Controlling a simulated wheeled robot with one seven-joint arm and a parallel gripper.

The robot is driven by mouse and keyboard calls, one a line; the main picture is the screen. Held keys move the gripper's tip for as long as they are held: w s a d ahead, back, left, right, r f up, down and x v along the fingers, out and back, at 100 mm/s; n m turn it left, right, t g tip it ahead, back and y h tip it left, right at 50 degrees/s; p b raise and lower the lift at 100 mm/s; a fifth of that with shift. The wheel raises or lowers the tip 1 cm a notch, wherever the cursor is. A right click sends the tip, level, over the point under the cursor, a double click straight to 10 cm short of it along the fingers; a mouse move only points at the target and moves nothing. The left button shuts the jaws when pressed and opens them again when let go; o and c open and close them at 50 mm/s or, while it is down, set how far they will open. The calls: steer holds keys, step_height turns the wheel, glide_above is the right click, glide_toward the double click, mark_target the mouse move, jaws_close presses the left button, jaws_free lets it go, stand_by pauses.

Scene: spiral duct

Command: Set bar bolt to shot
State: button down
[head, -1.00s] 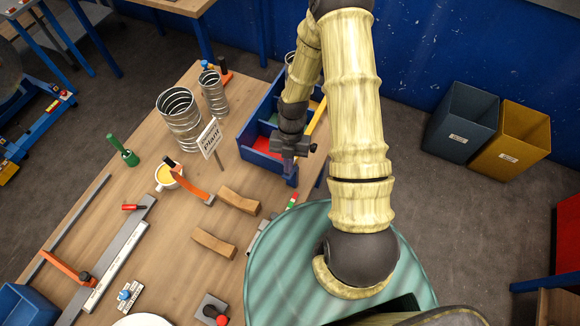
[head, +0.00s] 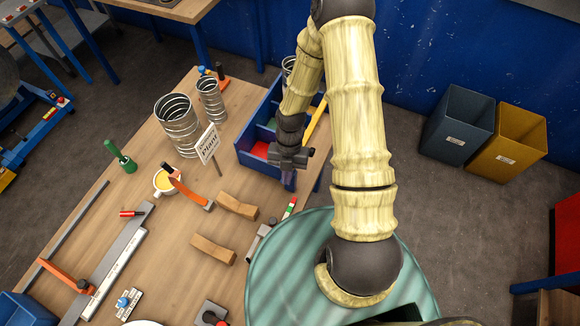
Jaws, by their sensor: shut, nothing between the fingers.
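My gripper (head: 288,178) is shut and empty, pointing down over the near end of the blue divided bin at the table's right edge. A small grey metal fitting (head: 258,242) lies at the table edge, partly hidden by my green round base. It may be the bar bolt, but its shape is too small to tell. A red, white and green strip (head: 289,208) is beside it. My gripper is above and right of the fitting in the picture, apart from it. Whether the bolt is shot or drawn cannot be read.
The wooden table (head: 160,235) holds wire spirals (head: 178,125), a sign (head: 207,144), a yellow-filled cup (head: 166,181), wooden blocks (head: 237,205), a blue-knobbed plate (head: 127,303) and a red-knobbed block (head: 210,312). The blue bin (head: 246,162) is under my gripper. Floor bins (head: 459,125) stand right.

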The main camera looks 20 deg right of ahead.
steer(key=b+v, duration=0.1)
steer(key=v, duration=0.9)
steer(key=shift+a, duration=0.2)
steer(key=s+d+r+m+t, duration=0.1)
steer(key=r+m, duration=0.3)
steer(key=m, duration=0.6)
steer(key=s+r+m+t+h, duration=0.1)
steer(key=s+r+m+t, duration=0.2)
steer(key=m, duration=0.7)
steer(key=s+d+r+m+t, duration=0.1)
steer(key=s+r+m+t, duration=0.1)
steer(key=r+m, duration=0.4)
steer(key=m, duration=0.5)
steer(key=shift+s+d+r+h, duration=0.15)
steer(key=shift+d+r+h, duration=0.15)
steer(key=shift+d+r, duration=0.05)
